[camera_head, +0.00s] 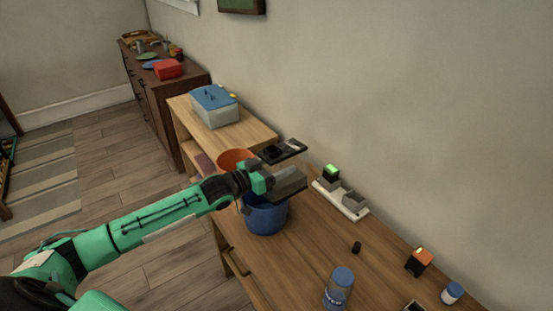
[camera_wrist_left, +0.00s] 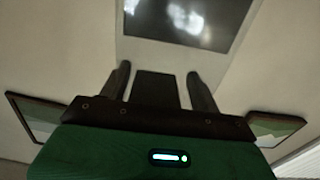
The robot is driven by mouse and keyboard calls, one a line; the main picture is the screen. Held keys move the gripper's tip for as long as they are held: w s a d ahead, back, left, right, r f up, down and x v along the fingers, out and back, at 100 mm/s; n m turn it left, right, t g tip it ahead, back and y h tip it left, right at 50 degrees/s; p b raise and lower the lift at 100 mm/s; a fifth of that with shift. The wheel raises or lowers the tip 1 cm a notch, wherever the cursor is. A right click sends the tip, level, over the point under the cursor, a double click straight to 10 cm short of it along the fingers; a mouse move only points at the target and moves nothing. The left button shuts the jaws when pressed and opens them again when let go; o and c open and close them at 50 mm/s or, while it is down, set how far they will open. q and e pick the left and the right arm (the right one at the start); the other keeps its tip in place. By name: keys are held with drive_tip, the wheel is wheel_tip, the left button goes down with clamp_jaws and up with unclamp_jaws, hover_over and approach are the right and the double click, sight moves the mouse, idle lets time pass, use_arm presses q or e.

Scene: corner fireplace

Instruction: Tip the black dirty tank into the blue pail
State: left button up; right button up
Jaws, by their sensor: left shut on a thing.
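My left gripper (camera_head: 268,180) reaches in from the left and is shut on the black dirty tank (camera_head: 290,188), a dark grey-black slab-like piece. The wrist view shows a black block (camera_wrist_left: 155,88) between the two fingers, with a pale panel and a dark glossy window (camera_wrist_left: 187,18) beyond it. The blue pail (camera_head: 267,217) stands on the wooden table below the gripper. The gripper and tank cover part of its rim, and its inside is hidden. I cannot tell the tank's exact tilt or whether anything pours. My right gripper is not in view.
An orange bucket (camera_head: 236,158) stands behind the pail, and a flat black item (camera_head: 284,151) shows beside it. A white tray (camera_head: 352,211) with small blocks is right. The wall borders the table.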

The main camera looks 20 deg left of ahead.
sight(287, 191)
use_arm(q)
drive_tip(key=shift+s+d+f+n+p, duration=0.3)
drive_tip(key=shift+d+f+n, duration=0.2)
drive_tip(key=shift+n, duration=0.5)
drive_tip(key=f+n, duration=0.1)
drive_tip(key=d+f+n, duration=0.1)
drive_tip(key=shift+s+n, duration=0.3)
drive_tip(key=shift+s+d+f+n, duration=0.2)
drive_tip(key=shift+d+f+n, duration=0.2)
drive_tip(key=shift+f+n, duration=0.45)
drive_tip(key=n, duration=0.1)
drive_tip(key=f+n, duration=0.2)
drive_tip(key=shift+s+d+b, duration=0.25)
drive_tip(key=shift+d+b, duration=0.1)
drive_tip(key=shift+d, duration=0.05)
drive_tip(key=shift+r, duration=0.15)
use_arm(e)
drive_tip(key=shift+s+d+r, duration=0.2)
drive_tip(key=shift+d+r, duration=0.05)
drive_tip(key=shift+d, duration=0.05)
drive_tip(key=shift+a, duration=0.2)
use_arm(q)
drive_tip(key=shift+d+n, duration=0.1)
drive_tip(key=shift+n, duration=0.25)
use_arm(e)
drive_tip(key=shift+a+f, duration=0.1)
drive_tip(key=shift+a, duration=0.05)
